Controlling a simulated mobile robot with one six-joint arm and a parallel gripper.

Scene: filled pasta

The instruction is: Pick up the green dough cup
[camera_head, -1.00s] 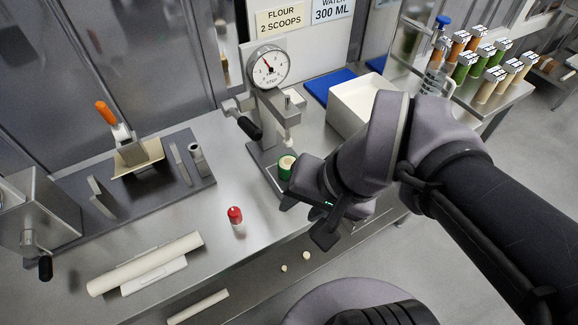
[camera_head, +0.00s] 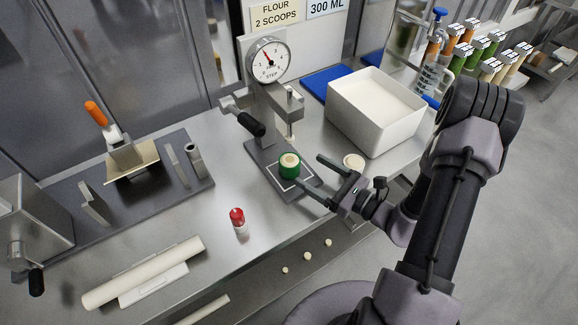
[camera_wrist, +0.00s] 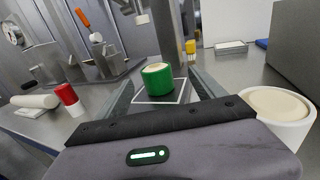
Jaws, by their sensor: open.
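The green dough cup (camera_head: 289,165) stands upright on the dark base plate of the dial press, inside a white outlined square, with pale dough at its top. It also shows in the wrist view (camera_wrist: 157,79), straight ahead of my gripper. My gripper (camera_head: 314,182) is open at the right of the cup, its two fingers pointing left toward it. The fingers look apart from the cup, with nothing held. In the wrist view the gripper body covers the bottom of the picture.
The dial press (camera_head: 270,97) rises behind the cup, its black handle (camera_head: 250,123) at the left. A white tub (camera_head: 375,112) stands at the right back. A red-capped shaker (camera_head: 238,221) stands left of the gripper on open counter.

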